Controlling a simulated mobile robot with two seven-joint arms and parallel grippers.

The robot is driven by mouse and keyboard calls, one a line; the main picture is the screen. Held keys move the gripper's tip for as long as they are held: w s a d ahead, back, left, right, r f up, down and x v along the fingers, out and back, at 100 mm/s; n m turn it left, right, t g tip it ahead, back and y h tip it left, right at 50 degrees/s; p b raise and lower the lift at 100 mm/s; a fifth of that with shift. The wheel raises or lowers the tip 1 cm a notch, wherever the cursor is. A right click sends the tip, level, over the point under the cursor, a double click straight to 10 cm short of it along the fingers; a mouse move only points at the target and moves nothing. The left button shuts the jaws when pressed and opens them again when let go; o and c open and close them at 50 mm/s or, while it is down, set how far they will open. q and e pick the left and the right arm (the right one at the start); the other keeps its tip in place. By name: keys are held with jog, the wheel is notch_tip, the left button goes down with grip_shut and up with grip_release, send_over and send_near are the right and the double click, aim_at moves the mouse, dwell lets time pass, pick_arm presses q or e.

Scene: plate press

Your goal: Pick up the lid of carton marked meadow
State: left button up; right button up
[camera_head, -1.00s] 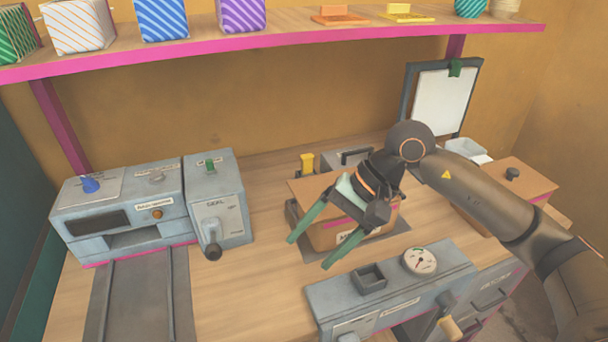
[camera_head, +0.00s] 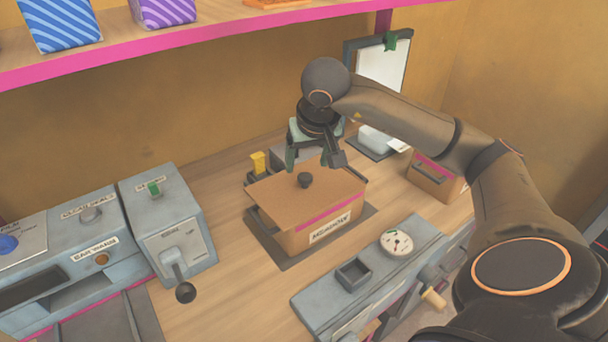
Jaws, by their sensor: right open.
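The carton marked MEADOW (camera_head: 322,232) stands on a dark tray (camera_head: 272,256) in the middle of the bench. Its brown lid (camera_head: 277,200) lies on top with a small dark knob (camera_head: 305,180). The lid sits somewhat askew, overhanging at the left. My right gripper (camera_head: 313,160) is open and empty, above and just behind the knob in the picture, with its fingers apart and pointing down. Whether it touches the lid cannot be told. My left gripper is not in view.
A grey machine with a lever (camera_head: 172,240) stands at the left. A grey press unit with a gauge (camera_head: 397,242) is in front. Another carton (camera_head: 436,180) is at the right, partly hidden by my arm. A shelf (camera_head: 220,42) runs above the back.

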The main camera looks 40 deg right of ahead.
aim_at(305, 176)
jog(key=shift+x, duration=2.8)
jog(key=shift+s, duration=0.1)
jog(key=shift+c, duration=0.2)
jog(key=shift+r, duration=0.1)
grip_shut()
